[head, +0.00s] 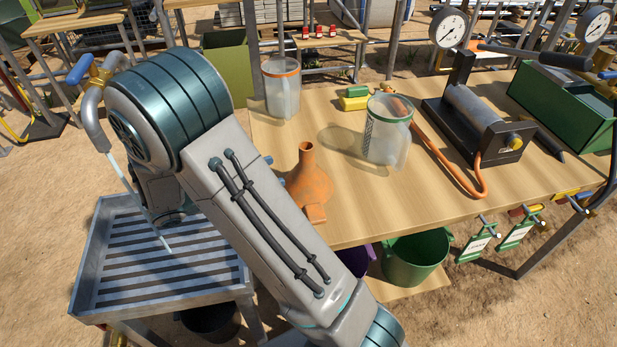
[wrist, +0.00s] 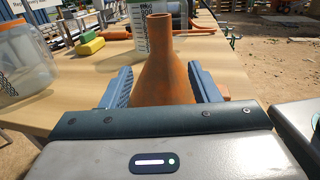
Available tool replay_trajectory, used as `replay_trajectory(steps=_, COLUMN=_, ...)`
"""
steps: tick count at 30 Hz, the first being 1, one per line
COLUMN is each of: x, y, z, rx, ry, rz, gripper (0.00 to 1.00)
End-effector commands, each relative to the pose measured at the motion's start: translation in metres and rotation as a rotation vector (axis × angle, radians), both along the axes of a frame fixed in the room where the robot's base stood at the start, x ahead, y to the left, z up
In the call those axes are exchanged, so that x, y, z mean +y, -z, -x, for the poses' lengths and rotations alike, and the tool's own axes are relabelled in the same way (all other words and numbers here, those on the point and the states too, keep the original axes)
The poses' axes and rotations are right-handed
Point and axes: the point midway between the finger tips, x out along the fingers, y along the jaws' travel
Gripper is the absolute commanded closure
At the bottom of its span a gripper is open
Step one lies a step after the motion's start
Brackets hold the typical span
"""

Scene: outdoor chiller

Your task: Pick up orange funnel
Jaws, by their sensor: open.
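The orange funnel (head: 308,181) stands on the wooden table near its front edge, spout up, with an orange tab toward the edge. My arm hides part of its left side in the head view. In the wrist view the funnel (wrist: 159,62) stands between the two blue fingers of my gripper (wrist: 160,88). The fingers are apart, one on each side of the funnel's body. I cannot tell whether either finger touches it.
A green-rimmed clear container (head: 388,135) stands right of the funnel, and an orange-rimmed one (head: 281,90) behind it. A hand pump with gauge (head: 478,125) and an orange hose lies farther right. A slatted metal tray (head: 165,268) is at left; a green bucket (head: 415,262) sits below the table.

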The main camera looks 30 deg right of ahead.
Motion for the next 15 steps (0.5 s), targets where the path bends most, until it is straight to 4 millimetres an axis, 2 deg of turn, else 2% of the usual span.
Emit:
replay_trajectory(steps=3, x=-0.023, y=-0.001, z=0.003, rx=0.001, ry=0.003, rz=-0.001, gripper=0.44)
replay_trajectory(steps=11, x=-0.044, y=-0.001, z=0.005, rx=0.001, ry=0.001, rz=-0.002, gripper=0.44)
replay_trajectory(steps=15, x=-0.063, y=-0.004, z=0.008, rx=0.001, ry=0.004, rz=-0.002, gripper=0.44)
